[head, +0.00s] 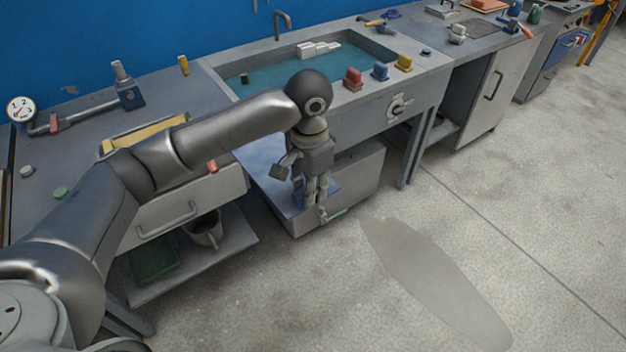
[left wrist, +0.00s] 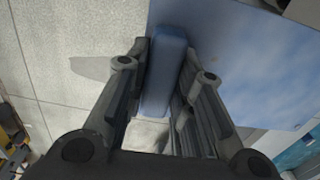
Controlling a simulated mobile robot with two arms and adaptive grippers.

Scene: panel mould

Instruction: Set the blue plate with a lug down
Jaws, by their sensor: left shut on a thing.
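The blue plate (left wrist: 235,60) fills the right of the left wrist view as a broad, flat, mottled sheet. Its raised blue lug (left wrist: 165,65) stands between the two fingers of my left gripper (head: 318,198), which is shut on it. In the head view the plate (head: 264,155) shows as a pale blue surface behind my wrist, at the low grey box-like unit under the counter. My wrist and gripper hide part of it. I cannot tell whether the plate touches the unit. My right gripper is in neither view.
The low grey unit (head: 352,185) lies below the sink (head: 395,72), which holds teal water. Red (head: 353,78), blue (head: 380,71) and yellow (head: 403,63) pieces line its front edge. A drawer (head: 190,208) is left of my gripper. Open floor lies to the right.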

